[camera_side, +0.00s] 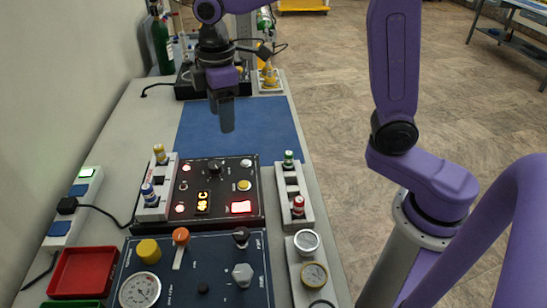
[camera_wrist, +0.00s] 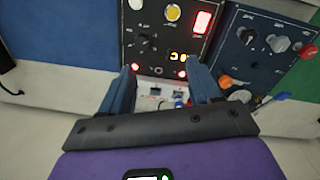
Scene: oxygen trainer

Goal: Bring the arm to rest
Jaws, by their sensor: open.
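My gripper (camera_side: 226,118) hangs fingers down above the blue mat (camera_side: 263,124), behind the black control panel in the side view. It holds nothing. In the wrist view, my gripper (camera_wrist: 166,88) shows two dark blue fingers spread apart, with the black panel and a white strip seen between and beyond them. The black panel (camera_side: 213,217) has lit red lamps, an orange display and a lit red button. It also shows in the wrist view (camera_wrist: 150,54).
A white rack with blue and yellow-topped items (camera_side: 157,187) stands left of the panel. Another rack with green and red items (camera_side: 294,195) stands right. A gauge panel (camera_side: 200,282) and red tray (camera_side: 84,272) lie in front. A green cylinder (camera_side: 161,45) stands at the back.

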